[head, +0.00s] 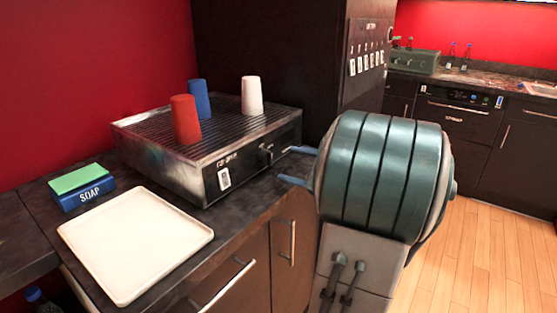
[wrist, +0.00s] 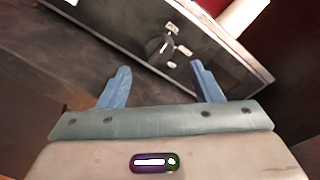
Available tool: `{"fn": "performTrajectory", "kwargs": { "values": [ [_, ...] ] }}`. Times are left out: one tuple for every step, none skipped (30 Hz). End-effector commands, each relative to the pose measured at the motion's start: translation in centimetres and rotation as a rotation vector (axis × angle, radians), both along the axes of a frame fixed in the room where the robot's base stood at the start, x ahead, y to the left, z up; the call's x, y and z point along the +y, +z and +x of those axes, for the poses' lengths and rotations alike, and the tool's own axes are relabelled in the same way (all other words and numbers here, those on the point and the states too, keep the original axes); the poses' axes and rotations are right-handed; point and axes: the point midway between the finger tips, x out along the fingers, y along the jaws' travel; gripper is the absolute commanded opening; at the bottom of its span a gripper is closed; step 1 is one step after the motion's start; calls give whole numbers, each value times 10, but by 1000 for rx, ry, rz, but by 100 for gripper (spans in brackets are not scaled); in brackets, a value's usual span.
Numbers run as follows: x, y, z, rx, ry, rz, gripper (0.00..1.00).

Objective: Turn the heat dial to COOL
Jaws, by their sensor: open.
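The heat dial (head: 265,156) is a black knob on the front panel of a metal machine (head: 240,180) with a ribbed top. In the wrist view the dial (wrist: 160,47) shows just beyond my fingertips, roughly midway between them. Small pale labels (wrist: 185,51) lie around it; I cannot read them, so I cannot tell its setting. My gripper (head: 286,164) has two blue fingers, apart and empty, in front of the panel near its right end. In the wrist view the gripper (wrist: 160,67) is open, and neither finger appears to touch the dial.
Red (head: 186,120), blue (head: 199,99) and white (head: 252,96) cups stand upside down on the machine. A white tray (head: 135,240) and a blue soap box (head: 82,194) with a green sponge (head: 79,178) are on the counter at left. A dark cabinet stands behind.

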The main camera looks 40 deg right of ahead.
Motion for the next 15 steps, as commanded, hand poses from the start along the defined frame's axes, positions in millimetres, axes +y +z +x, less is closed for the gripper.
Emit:
{"fn": "performTrajectory", "kwargs": {
  "values": [
    [-6, 2, -12, 0, -5, 0, 59],
    [-8, 3, -18, 0, -4, 0, 59],
    [-11, 3, -26, 0, -4, 0, 59],
    [-13, 4, -32, -1, -4, 0, 59],
    [-16, 4, -37, 0, -4, 0, 59],
    [-18, 4, -44, -1, -2, 0, 59],
    [-19, 5, -48, 0, -3, 0, 59],
    [-21, 5, -52, 0, -3, 0, 59],
    [-23, 5, -57, 0, -1, 0, 59],
    [-24, 5, -59, 0, -1, 0, 59],
    [-25, 5, -62, 0, -1, 0, 59],
    [-26, 5, -65, 0, -1, 0, 59],
    [-26, 5, -66, -1, -1, 0, 59],
    [-27, 5, -67, -1, -1, 0, 59],
    [-27, 5, -68, 0, 0, 0, 59]
  ]
}}
